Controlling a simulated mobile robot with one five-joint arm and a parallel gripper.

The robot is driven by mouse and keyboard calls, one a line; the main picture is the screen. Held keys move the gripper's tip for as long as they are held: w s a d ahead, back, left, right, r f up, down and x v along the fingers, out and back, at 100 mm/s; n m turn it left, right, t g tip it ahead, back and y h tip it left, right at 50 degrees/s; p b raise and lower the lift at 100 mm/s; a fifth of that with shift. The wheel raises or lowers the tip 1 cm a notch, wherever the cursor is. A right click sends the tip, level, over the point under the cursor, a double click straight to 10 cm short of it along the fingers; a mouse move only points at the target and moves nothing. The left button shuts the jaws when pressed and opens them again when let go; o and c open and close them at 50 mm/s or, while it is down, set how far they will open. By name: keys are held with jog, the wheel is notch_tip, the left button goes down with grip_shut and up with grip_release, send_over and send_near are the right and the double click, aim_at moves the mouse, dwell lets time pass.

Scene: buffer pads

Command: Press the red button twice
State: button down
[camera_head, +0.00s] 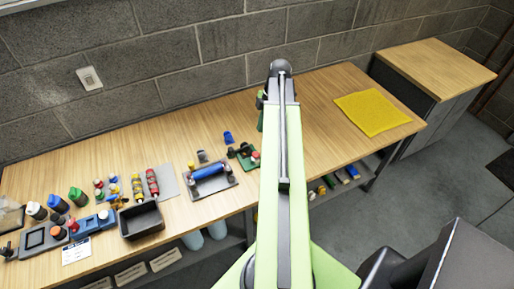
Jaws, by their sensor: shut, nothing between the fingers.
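Two small red caps could be the red button, and I cannot tell which. My green arm rises through the middle of the view to a dark joint near the wall. My gripper is not visible, and the arm hides part of the bench behind it.
The wooden bench (312,150) runs along a grey block wall. A black tray (142,221), a blue roller on a grey plate (211,181), and several bottles stand left of my arm. A yellow pad (372,112) lies at right, and a cabinet (437,68) stands beyond.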

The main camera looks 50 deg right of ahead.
aim_at(256, 154)
jog(key=shift+s+d+n, duration=0.3)
jog(key=shift+s+d, duration=0.1)
jog(key=shift+d, duration=0.1)
jog(key=b+x, duration=1.3)
jog(key=shift+d+f, duration=0.35)
jog(key=shift+f, duration=0.1)
jog(key=shift+b, duration=0.3)
jog(key=shift+f, duration=0.1)
